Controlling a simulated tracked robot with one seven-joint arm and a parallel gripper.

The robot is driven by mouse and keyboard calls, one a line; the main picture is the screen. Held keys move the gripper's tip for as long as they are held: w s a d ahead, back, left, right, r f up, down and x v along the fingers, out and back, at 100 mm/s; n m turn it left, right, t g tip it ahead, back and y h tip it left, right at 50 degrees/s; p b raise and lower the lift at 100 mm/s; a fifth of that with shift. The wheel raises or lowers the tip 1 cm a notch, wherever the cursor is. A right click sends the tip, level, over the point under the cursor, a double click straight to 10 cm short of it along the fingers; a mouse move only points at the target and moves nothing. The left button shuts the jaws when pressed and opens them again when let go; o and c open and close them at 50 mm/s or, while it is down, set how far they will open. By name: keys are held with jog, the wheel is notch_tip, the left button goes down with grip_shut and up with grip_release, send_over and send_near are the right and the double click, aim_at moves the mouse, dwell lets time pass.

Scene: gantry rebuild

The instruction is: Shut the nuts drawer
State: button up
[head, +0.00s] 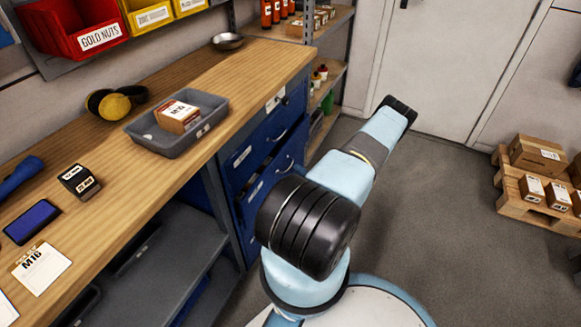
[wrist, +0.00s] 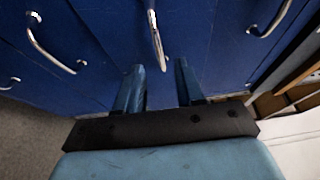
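A blue drawer cabinet (head: 262,142) sits under the right end of the wooden bench. Its fronts carry silver handles and white labels too small to read, so I cannot tell which is the nuts drawer. A lower drawer front (head: 268,182) seems to stand out a little from the one above; my arm hides part of it. In the wrist view, blue fronts fill the upper part, with a middle handle (wrist: 156,40) ahead of my gripper (wrist: 160,80). My gripper is open, its fingers apart on either side of the handle's near end; contact is unclear. The head view hides my gripper.
A grey tray (head: 165,148) with an M16 box (head: 178,116) stands on the bench, near ear defenders (head: 115,103) and a metal bowl (head: 228,41). A shelf rack (head: 330,75) stands behind the cabinet. A pallet with boxes (head: 540,195) is at right; floor between is clear.

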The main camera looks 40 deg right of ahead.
aim_at(291, 165)
jog(key=shift+w, duration=2.85)
jog(key=shift+c, duration=0.4)
grip_shut()
jog(key=shift+s, duration=0.1)
